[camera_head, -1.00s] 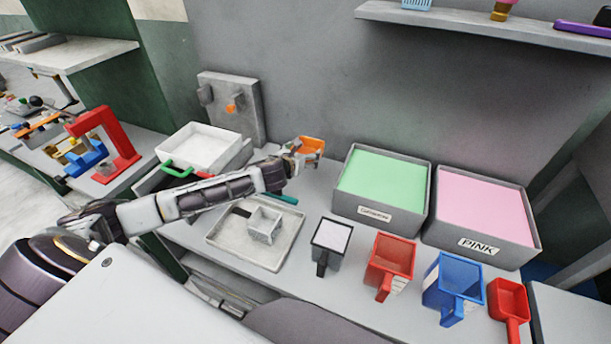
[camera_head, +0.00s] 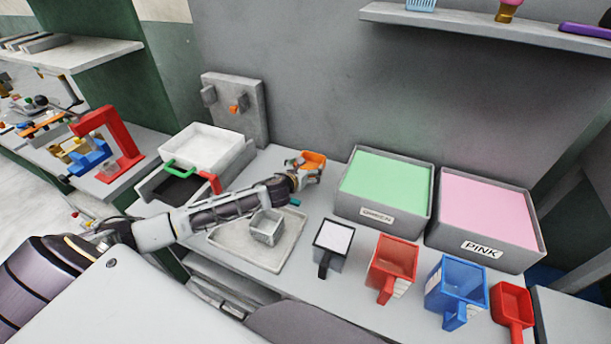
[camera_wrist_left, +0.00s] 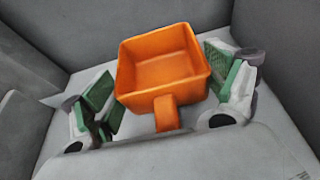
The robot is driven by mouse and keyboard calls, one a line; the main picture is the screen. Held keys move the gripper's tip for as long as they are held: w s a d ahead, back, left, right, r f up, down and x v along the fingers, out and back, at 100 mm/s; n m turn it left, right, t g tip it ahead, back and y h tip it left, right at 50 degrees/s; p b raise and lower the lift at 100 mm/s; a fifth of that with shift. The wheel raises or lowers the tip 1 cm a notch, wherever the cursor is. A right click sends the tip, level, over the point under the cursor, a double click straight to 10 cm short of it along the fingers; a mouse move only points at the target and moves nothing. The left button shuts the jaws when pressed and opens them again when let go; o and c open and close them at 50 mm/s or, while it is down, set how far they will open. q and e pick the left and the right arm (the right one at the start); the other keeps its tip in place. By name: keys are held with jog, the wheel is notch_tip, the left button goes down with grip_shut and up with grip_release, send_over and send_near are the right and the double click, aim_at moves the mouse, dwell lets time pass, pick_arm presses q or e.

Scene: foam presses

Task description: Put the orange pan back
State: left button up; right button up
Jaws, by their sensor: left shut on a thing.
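The orange pan (camera_head: 314,159) is a small square scoop at the back of the bench, just left of the green-filled bin. My left gripper (camera_head: 303,170) is at the pan, its arm reaching in from the left. In the left wrist view the pan (camera_wrist_left: 165,60) is empty and upright, its short handle pointing towards my wrist. My right gripper is not in view.
The green bin (camera_head: 429,206) and pink bin (camera_head: 541,246) stand right of the pan. Black (camera_head: 323,262), red (camera_head: 382,288) and blue (camera_head: 452,312) scoops line the front. A tray with a grey cup (camera_head: 268,228) lies below my forearm. A grey upright block (camera_head: 247,115) stands behind.

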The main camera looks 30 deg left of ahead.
pick_arm(q)
jog(key=shift+f, duration=1.6)
jog(key=shift+f, duration=0.1)
jog(key=o, duration=0.9)
jog(key=shift+c, duration=0.2)
jog(key=shift+v, duration=3.85)
jog(key=shift+w, duration=0.1)
